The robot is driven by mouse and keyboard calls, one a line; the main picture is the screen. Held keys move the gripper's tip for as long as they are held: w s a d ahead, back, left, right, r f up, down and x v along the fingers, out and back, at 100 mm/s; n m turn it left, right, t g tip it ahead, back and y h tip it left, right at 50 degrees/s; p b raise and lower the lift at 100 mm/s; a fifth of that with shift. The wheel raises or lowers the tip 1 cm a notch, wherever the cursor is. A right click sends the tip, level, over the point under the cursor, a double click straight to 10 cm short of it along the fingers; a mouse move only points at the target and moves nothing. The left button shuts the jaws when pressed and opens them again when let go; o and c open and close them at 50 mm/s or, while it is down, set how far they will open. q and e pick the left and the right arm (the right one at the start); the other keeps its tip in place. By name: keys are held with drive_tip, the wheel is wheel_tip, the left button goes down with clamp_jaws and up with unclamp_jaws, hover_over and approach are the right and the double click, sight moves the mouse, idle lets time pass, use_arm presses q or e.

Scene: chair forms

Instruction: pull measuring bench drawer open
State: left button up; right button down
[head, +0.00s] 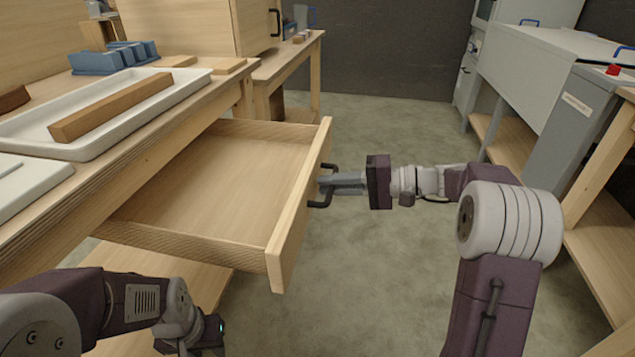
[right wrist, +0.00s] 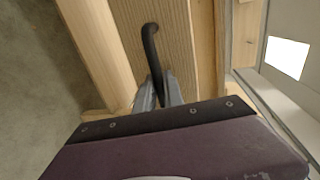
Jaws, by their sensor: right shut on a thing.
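The wooden measuring bench drawer (head: 215,185) is pulled well out from under the bench (head: 150,150) in the head view, and its inside looks empty. Its front panel (head: 302,205) carries a black handle (head: 326,198). My right gripper (head: 330,181) is shut on this handle, coming from the right. In the right wrist view the black handle (right wrist: 150,45) runs down between the fingers (right wrist: 160,93) against the wooden front. My left arm is at the lower left of the head view, below the drawer; its fingertips are not visible.
A white tray (head: 95,142) with a brown wooden bar (head: 110,105) lies on the bench top, near blue blocks (head: 115,57). A grey machine (head: 560,75) and wooden benches stand on the right. The floor (head: 390,130) between is clear.

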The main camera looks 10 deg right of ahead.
drive_tip(key=shift+d, duration=0.1)
drive_tip(key=c, duration=1.5)
unclamp_jaws()
drive_tip(key=shift+o, duration=0.2)
drive_tip(key=p+v, duration=0.4)
drive_tip(key=v, duration=0.5)
drive_tip(key=shift+f, duration=0.1)
